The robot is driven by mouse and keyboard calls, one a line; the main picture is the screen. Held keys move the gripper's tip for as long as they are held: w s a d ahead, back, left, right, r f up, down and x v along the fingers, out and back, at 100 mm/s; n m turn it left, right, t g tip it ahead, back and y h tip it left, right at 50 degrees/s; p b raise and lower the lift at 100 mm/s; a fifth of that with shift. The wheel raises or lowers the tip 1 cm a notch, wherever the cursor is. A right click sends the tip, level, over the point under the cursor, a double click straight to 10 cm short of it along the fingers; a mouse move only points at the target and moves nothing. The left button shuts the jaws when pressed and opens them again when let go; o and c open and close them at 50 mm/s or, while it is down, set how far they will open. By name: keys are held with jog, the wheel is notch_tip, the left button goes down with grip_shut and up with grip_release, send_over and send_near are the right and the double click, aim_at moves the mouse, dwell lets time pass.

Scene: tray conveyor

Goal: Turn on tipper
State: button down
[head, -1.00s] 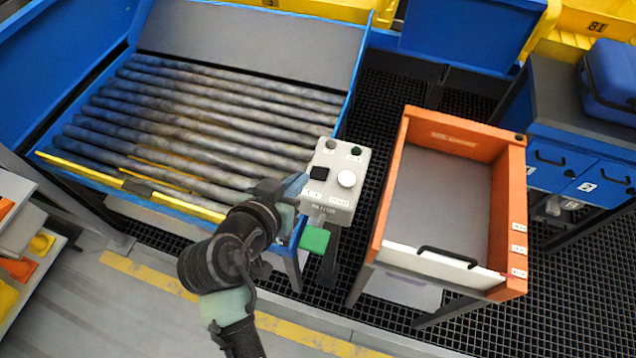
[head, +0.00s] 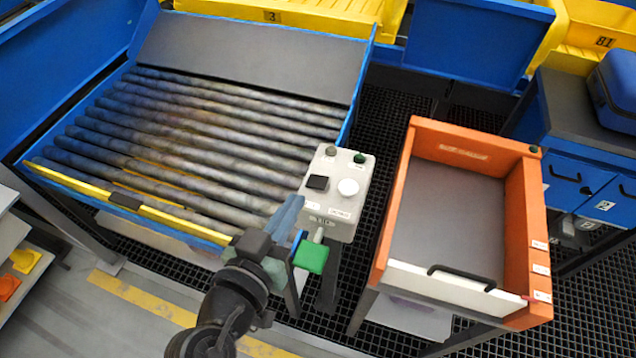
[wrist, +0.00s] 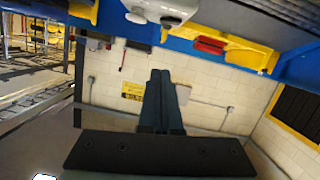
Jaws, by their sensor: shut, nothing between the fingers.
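The pale control box (head: 323,211) stands at the front right corner of the roller bed (head: 190,130). In the wrist view the shut fingers (wrist: 160,75) point below the box's underside (wrist: 165,8).
An orange-walled bin (head: 390,205) with a white front and black handle stands right of the box. Blue drawers (head: 600,190) are farther right. A yellow strip (head: 170,219) edges the bed's front. A dark grid floor shows between the box and bin.

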jog(key=p, duration=0.3)
send_over(318, 196)
jog(key=shift+s+a+f, duration=0.15)
jog(key=shift+a+f, duration=0.1)
jog(key=shift+f, duration=0.2)
jog(key=shift+s+a+f, duration=0.1)
jog(key=shift+a+f, duration=0.1)
jog(key=shift+f, duration=0.25)
jog(key=f, duration=0.3)
jog(key=shift+w+d+f, duration=0.2)
jog(key=shift+w+d, duration=0.1)
jog(key=shift+d, duration=0.05)
jog(key=shift+d+f, duration=0.1)
jog(key=shift+f, duration=0.45)
jog(key=shift+f, duration=0.1)
